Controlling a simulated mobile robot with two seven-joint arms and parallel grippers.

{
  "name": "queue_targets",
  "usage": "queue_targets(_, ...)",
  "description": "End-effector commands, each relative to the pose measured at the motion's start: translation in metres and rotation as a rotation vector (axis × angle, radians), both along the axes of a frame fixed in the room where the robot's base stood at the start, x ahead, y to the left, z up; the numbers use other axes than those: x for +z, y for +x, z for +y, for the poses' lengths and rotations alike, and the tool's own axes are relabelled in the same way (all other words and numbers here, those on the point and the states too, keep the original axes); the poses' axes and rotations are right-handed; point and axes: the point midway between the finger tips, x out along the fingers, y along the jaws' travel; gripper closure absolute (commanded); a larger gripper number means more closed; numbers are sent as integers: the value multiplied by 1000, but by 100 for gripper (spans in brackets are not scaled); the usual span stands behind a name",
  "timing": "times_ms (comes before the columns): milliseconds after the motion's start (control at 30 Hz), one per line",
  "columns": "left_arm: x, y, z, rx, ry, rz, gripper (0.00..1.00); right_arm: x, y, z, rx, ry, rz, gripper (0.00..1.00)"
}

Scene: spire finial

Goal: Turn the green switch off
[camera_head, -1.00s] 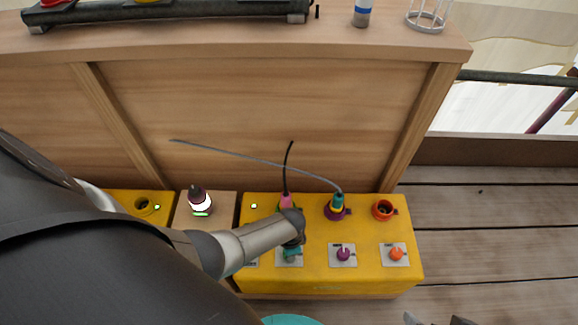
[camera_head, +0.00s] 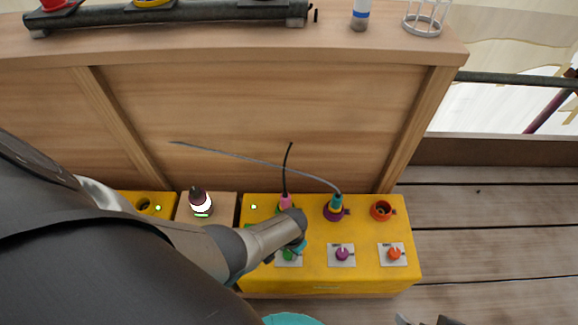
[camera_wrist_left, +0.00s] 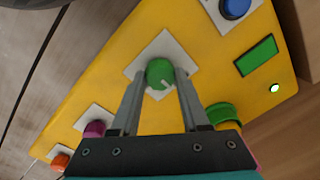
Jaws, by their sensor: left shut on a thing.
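The green switch (camera_head: 288,255) is a round knob on a pale square plate, in the front row of the yellow box (camera_head: 370,278). In the left wrist view the green switch (camera_wrist_left: 158,72) has a pale mark on its face. My left gripper (camera_wrist_left: 163,78) is shut on it, one finger on each side. In the head view my left gripper (camera_head: 297,248) partly covers the plate. A small light (camera_wrist_left: 274,87) glows beside a green rectangle (camera_wrist_left: 256,56). Two tips of my right gripper (camera_head: 424,321) show apart at the bottom edge.
A purple knob (camera_head: 342,254) and an orange knob (camera_head: 394,253) stand right of the green one; a blue knob (camera_wrist_left: 236,7) is on its other side. Plugs with thin cables stand behind. A wooden panel (camera_head: 260,110) rises behind the box. Floorboards lie clear at right.

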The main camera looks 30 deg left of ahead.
Motion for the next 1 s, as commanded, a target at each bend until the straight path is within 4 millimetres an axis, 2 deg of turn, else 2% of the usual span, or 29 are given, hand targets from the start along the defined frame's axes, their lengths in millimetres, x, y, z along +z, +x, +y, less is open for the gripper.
queue_targets(433,-1,-1,-1,11,-2,1,100,-1,1,0,0,0,-1,0)
queue_targets(467,-1,-1,-1,11,-2,1,54,-1,1,0,0,0,-1,0)
queue_targets(500,-1,-1,-1,11,-2,2,49,-1,1,0,0,0,-1,0)
queue_targets(733,0,-1,0,10,-1,1,25,-1,1,0,0,1,1,0)
queue_targets(1000,0,0,0,10,0,0,25,-1,1,0,0,1,2,0)
